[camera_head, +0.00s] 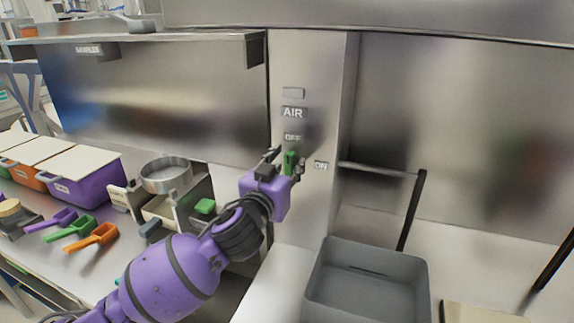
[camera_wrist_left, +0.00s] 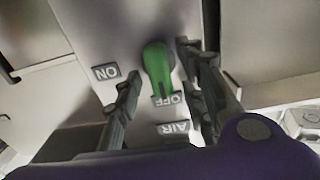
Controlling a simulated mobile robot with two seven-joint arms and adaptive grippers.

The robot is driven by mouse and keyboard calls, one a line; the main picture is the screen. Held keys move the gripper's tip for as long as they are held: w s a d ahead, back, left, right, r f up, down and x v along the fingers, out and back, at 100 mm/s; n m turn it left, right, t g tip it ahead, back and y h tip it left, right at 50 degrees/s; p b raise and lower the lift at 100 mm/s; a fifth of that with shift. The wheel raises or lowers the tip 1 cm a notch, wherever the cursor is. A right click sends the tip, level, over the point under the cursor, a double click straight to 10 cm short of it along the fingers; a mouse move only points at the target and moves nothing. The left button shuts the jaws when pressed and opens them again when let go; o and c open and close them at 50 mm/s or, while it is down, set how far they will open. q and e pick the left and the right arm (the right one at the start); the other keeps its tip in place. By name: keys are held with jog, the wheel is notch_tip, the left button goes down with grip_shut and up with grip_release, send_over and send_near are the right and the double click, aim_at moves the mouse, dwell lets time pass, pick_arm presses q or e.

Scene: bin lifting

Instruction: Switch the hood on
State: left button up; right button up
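The hood switch is a green handle (camera_head: 290,161) on the steel panel (camera_head: 310,207), below the AIR label (camera_head: 292,113). The handle (camera_wrist_left: 155,66) points at the OFF label (camera_head: 292,137). The ON label (camera_head: 321,165) is to its right in the head view. My left gripper (camera_head: 286,159) is at the panel with its fingers apart, one on each side of the handle. In the left wrist view, the gripper (camera_wrist_left: 158,64) shows a clear gap to the left finger; the right finger is close to the handle, and contact is unclear. My right gripper is out of view.
A grey bin (camera_head: 366,285) stands at the lower right, with a dark bar (camera_head: 411,212) behind it. Lidded bins (camera_head: 84,178), coloured scoops (camera_head: 93,238) and a round sieve (camera_head: 166,174) are on the left bench. A steel shelf (camera_head: 150,38) overhangs it.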

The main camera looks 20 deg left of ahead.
pick_arm(q)
jog(key=c, duration=0.8)
grip_shut()
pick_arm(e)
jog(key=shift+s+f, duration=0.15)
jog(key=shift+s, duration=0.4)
